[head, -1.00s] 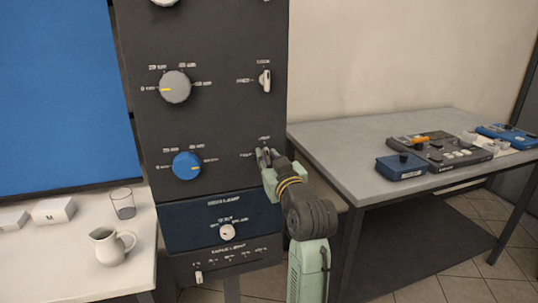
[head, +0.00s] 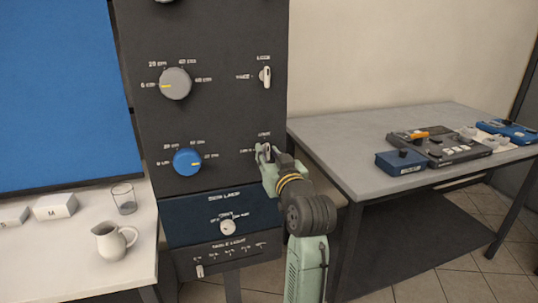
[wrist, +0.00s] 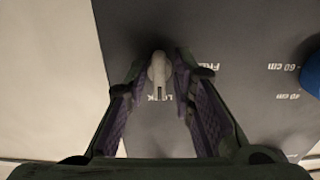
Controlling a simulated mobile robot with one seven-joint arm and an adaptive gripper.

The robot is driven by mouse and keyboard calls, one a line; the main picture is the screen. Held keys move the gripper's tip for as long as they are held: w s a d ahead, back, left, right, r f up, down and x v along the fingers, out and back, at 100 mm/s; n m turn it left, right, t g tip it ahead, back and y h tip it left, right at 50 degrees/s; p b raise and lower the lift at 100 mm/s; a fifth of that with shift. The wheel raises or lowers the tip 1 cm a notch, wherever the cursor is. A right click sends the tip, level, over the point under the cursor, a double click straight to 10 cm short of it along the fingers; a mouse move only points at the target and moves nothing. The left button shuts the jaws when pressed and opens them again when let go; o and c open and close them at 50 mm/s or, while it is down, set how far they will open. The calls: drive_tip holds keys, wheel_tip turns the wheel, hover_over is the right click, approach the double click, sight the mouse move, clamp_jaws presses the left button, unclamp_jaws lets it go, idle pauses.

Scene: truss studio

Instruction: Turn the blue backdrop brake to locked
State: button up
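The blue backdrop brake is a small pale lever (head: 262,150) on the dark panel, in the row of the blue knob (head: 187,162). The wrist view shows the lever (wrist: 157,70) with the words FREE to its right and LOCK just below. Its narrow end points down in that view, toward LOCK. My gripper (head: 266,154) is at the lever. In the wrist view my gripper (wrist: 158,82) has its two purple-padded fingers apart, one on each side of the lever, with gaps visible. The head view partly hides the lever behind the fingers.
A similar white lever (head: 265,77) sits above, beside a grey knob (head: 174,84). A grey table (head: 350,150) with control boxes stands right. A white table (head: 80,270) at left holds a jug (head: 112,241) and a glass (head: 124,198).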

drive_tip(key=shift+o, duration=0.4)
drive_tip(key=shift+s+d, duration=0.1)
drive_tip(key=shift+s, duration=0.1)
drive_tip(key=v, duration=1.1)
drive_tip(key=shift+s, duration=0.3)
drive_tip(key=shift+r, duration=0.1)
